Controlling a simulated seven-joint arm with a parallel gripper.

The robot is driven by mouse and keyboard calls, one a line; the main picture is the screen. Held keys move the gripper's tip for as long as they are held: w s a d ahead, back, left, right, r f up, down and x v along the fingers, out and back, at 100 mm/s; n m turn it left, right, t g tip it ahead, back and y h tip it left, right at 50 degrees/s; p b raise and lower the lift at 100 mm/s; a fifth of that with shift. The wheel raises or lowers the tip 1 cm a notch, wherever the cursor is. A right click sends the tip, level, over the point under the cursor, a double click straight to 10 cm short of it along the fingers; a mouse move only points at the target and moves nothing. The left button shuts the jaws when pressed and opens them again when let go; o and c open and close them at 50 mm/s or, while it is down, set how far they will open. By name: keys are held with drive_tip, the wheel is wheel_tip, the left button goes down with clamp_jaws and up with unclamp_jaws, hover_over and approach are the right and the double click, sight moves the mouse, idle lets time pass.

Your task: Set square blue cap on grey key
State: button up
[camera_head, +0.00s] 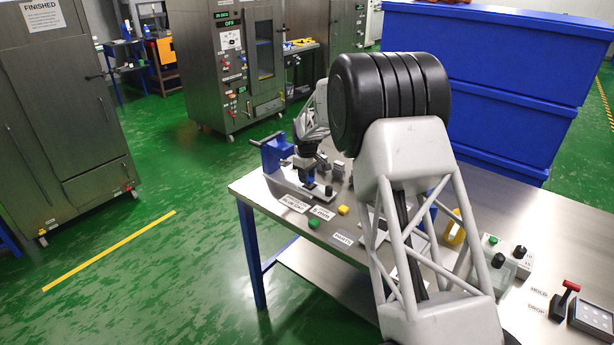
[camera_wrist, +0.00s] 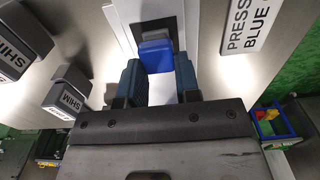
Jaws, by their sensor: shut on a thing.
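The square blue cap (camera_wrist: 155,54) is between the two fingertips of my gripper (camera_wrist: 158,73) in the wrist view. My gripper is shut on it. A dark grey piece (camera_wrist: 160,24) shows just beyond the cap, on a pale metal base; I cannot tell whether it is the grey key or whether the cap touches it. In the head view my gripper is small and partly hidden by my own arm, over the blue-and-grey press (camera_head: 280,160) at the bench's far left corner. The cap's seating cannot be made out there.
Two grey blocks labelled SHIM (camera_wrist: 68,90) stand left of my gripper in the wrist view. A PRESS sign (camera_wrist: 247,22) lies at right. On the bench, a yellow piece (camera_head: 343,210) and a green piece (camera_head: 315,223) lie near the front edge. Blue crates (camera_head: 490,90) stand behind.

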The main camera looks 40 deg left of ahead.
drive_tip(key=shift+f, duration=0.1)
idle(0.3)
drive_tip(key=o, duration=0.9)
wheel_tip(320, 180, up, 12)
idle(0.3)
idle(1.0)
